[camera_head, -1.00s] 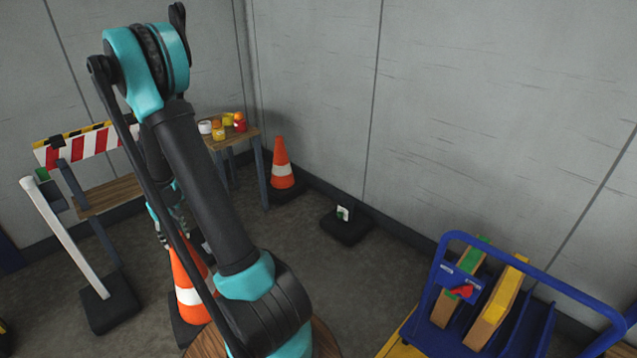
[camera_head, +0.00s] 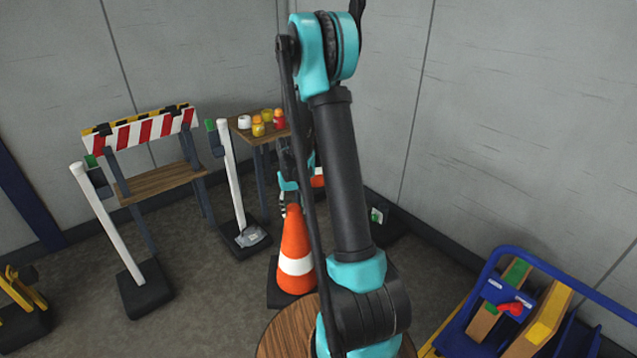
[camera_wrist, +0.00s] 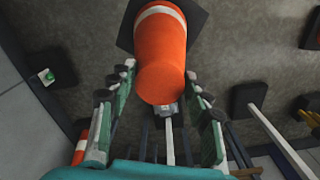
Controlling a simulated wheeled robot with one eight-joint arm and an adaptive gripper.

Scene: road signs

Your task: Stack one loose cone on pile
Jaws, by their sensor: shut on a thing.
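An orange cone (camera_head: 295,252) with a white band and a black base is held near its tip by my gripper (camera_head: 290,203). In the wrist view the cone (camera_wrist: 160,60) sits between the fingers of my gripper (camera_wrist: 158,78), its base pointing away. I cannot tell how high its base is above the floor. A second orange cone (camera_head: 319,179) stands farther back near the wall, mostly hidden behind my arm. Part of it shows at the lower left of the wrist view (camera_wrist: 80,148). I cannot tell if it is one cone or several stacked.
White posts on black bases (camera_head: 105,225) (camera_head: 232,180) stand left, near a striped barrier (camera_head: 140,132). A small table (camera_head: 245,133) with jars is behind. A blue cart (camera_head: 480,300) is at right, a round wooden top (camera_head: 285,335) in front. A black base (camera_head: 385,225) lies by the wall.

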